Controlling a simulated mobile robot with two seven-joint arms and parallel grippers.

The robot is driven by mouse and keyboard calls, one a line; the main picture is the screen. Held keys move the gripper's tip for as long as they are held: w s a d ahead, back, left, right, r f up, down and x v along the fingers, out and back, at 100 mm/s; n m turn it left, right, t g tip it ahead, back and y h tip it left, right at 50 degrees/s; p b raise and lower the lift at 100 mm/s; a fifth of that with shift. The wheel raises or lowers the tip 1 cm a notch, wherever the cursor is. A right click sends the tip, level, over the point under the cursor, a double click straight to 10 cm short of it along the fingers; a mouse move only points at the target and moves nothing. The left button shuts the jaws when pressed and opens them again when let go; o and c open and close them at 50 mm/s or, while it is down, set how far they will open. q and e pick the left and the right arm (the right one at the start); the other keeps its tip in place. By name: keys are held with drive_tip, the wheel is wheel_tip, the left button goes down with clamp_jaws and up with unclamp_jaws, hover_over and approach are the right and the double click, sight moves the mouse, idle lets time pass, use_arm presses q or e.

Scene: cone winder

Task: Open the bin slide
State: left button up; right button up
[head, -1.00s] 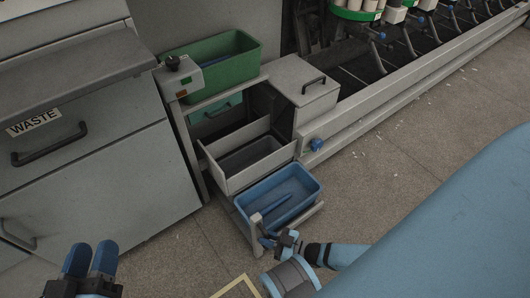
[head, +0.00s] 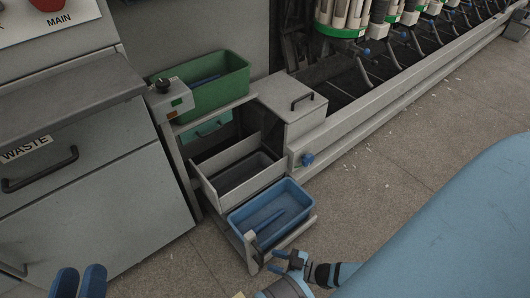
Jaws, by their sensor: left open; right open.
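The bin slide, a grey drawer (head: 205,187), is pulled partly out of the rack below the green bin in the head view. A dark opening shows inside it. My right gripper (head: 283,260) is open beside the front corner post of the lower shelf. Whether it touches the post I cannot tell. My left gripper (head: 78,282) is open and empty at the bottom left edge, partly cut off.
A green bin (head: 228,83) stands on top of the rack, by a small control box (head: 170,98). A grey lidded box (head: 300,97) with a handle is to the right. A waste cabinet (head: 90,190) stands left.

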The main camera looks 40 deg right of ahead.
use_arm(q)
wheel_tip(320, 180, up, 2)
drive_tip(key=shift+s+r+t+p, duration=0.1)
drive_tip(key=shift+r+t+p, duration=0.15)
drive_tip(key=shift+t+p, duration=0.4)
use_arm(e)
drive_tip(key=v, duration=0.9)
drive_tip(key=shift+s, duration=0.2)
use_arm(q)
drive_tip(key=shift+a+r, duration=0.1)
use_arm(e)
drive_tip(key=shift+d, duration=0.1)
